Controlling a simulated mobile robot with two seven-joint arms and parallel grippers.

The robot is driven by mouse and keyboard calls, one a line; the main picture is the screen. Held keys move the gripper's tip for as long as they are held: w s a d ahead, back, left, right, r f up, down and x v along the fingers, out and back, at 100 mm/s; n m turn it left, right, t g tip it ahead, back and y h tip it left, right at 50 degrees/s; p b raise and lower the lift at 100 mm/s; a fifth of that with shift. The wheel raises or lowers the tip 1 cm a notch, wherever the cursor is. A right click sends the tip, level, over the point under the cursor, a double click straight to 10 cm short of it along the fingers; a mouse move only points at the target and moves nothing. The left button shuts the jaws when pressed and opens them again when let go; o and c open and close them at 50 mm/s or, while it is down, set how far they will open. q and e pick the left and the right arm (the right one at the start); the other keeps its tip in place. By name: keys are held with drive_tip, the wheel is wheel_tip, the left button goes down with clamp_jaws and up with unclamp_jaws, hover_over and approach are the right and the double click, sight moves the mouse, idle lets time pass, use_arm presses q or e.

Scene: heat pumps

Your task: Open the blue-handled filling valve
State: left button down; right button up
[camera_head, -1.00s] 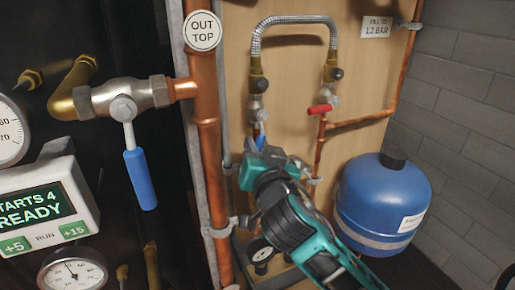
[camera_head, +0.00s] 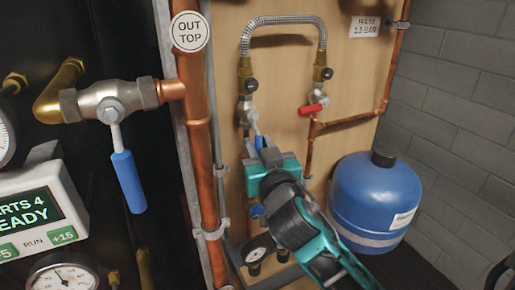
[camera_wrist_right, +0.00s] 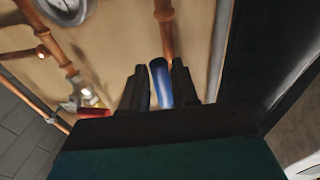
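The blue handle (camera_head: 259,142) of the filling valve hangs from a valve body (camera_head: 246,111) below the left end of the braided hose. My right gripper (camera_head: 264,157) is at this handle and hides its lower part. In the right wrist view the blue handle (camera_wrist_right: 160,82) stands between the two dark fingers of my right gripper (camera_wrist_right: 160,86). It lies close to the right finger, and a narrow gap shows on its left, so the fingers look open around it. My left gripper is not in view.
A larger blue lever (camera_head: 128,181) hangs from a pipe valve at the left. A red handle (camera_head: 310,110) sits on the right hose leg. A copper pipe (camera_head: 203,150) runs just left of my right gripper, and a blue tank (camera_head: 375,195) stands to its right.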

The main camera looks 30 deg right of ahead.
drive_tip(key=shift+o, duration=1)
use_arm(q)
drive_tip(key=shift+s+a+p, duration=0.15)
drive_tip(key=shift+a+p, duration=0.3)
drive_tip(key=shift+p, duration=0.1)
use_arm(e)
drive_tip(key=v, duration=1.3)
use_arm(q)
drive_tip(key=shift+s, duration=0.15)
use_arm(e)
drive_tip(key=shift+f, duration=0.1)
